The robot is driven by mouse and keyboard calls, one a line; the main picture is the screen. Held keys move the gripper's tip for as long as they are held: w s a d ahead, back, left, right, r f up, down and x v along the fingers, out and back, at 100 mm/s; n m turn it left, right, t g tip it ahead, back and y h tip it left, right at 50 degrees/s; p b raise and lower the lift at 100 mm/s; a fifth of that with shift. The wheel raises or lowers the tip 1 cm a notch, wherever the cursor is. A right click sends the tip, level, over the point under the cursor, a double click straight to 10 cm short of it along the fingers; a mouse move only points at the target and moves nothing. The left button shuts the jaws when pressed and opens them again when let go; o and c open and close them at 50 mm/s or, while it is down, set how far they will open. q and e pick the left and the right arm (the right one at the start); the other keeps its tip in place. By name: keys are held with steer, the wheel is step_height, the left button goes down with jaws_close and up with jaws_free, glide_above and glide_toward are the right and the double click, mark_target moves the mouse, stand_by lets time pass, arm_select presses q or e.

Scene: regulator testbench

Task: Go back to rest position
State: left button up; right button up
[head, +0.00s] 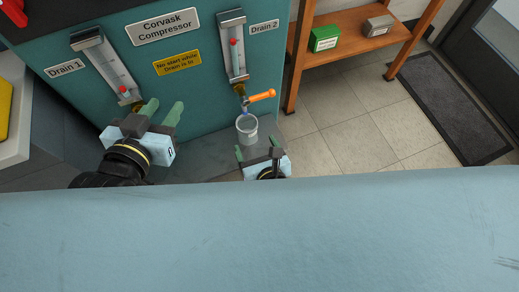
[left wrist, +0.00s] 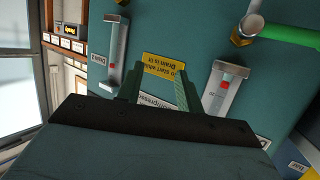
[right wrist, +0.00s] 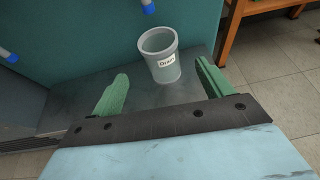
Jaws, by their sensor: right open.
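My left gripper (head: 165,106) is in front of the teal compressor panel (head: 198,90), just right of the lower end of the Drain 1 gauge (head: 111,72). In the left wrist view its green fingers (left wrist: 157,88) are apart with nothing between them. A brass valve with a green handle (left wrist: 285,33) shows there, apart from the fingers. My right gripper (head: 258,153) is low, at the near side of the grey drain cup (head: 247,130). In the right wrist view its fingers (right wrist: 160,85) are wide apart and empty, and the upright cup (right wrist: 161,58) stands beyond them.
The Drain 2 valve's orange handle (head: 262,96) sticks out to the right above the cup. A wooden shelf (head: 345,25) holds a green box (head: 324,39) and a grey box (head: 377,26). The tiled floor at right is clear beside a dark mat (head: 450,105).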

arm_select(q)
steer(key=shift+s+a+f+g+y, duration=0.15)
steer(key=shift+s+f+g, duration=0.1)
steer(key=shift+f+g, duration=0.15)
steer(key=shift+s+a+f+g+y, duration=0.1)
steer(key=shift+s+a+f+g, duration=0.1)
steer(key=shift+f+g, duration=0.25)
steer(key=shift+s+a+f+g+y, duration=0.15)
steer(key=shift+s+f+g, duration=0.1)
steer(key=shift+f, duration=0.3)
arm_select(e)
steer(key=shift+v, duration=1.25)
